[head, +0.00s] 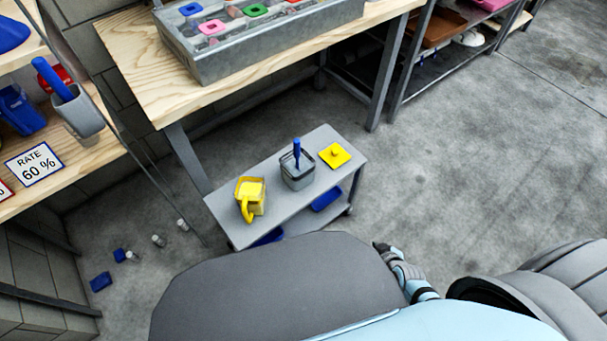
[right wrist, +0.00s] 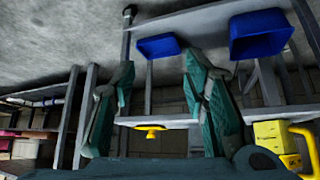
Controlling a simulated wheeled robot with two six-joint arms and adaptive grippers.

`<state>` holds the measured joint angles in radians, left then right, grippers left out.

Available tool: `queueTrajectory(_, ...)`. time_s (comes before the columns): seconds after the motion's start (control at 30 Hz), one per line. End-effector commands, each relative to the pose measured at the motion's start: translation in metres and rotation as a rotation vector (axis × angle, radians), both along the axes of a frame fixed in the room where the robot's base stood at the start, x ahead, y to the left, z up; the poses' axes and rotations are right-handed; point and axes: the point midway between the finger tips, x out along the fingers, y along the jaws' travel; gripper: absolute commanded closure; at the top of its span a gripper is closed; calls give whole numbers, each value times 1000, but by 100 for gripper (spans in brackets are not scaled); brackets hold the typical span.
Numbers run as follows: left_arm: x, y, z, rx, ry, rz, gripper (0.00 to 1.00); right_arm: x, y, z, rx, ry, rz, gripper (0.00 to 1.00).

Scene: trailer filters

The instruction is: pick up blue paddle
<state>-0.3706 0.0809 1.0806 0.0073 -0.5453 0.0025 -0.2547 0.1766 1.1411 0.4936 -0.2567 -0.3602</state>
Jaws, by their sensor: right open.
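A blue paddle (head: 297,149) stands upright in a grey square container (head: 298,176) on the small grey cart (head: 240,234) in the head view. Only its upper part shows. A yellow pitcher (head: 249,197) stands left of it and a yellow lid (head: 334,155) lies right of it. My right gripper (head: 381,247) is low beside the cart's right end, apart from the paddle. In the right wrist view my right gripper (right wrist: 160,70) is open and empty. The lid (right wrist: 150,131) and pitcher (right wrist: 276,141) show there upside down; I cannot make out the paddle. My left gripper is not in view.
Blue bins (right wrist: 158,46) sit on the cart's lower shelf. A wooden workbench (head: 150,80) with a grey tray (head: 215,68) stands behind. Another blue-handled tool (head: 52,77) stands in a grey cup at the left. Floor right of the cart is clear.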

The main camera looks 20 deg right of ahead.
Motion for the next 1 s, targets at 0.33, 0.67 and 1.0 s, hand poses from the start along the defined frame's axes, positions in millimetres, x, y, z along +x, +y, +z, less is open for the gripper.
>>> queueTrajectory(0.33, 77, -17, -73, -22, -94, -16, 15, 166, 71, 152, 171, -839, 298, 59)
queueTrajectory(0.67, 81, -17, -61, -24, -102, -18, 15, 185, 89, 188, 190, -912, 330, 59)
queueTrajectory(1.0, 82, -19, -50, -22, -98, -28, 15, 252, 114, 184, 188, -908, 329, 59)
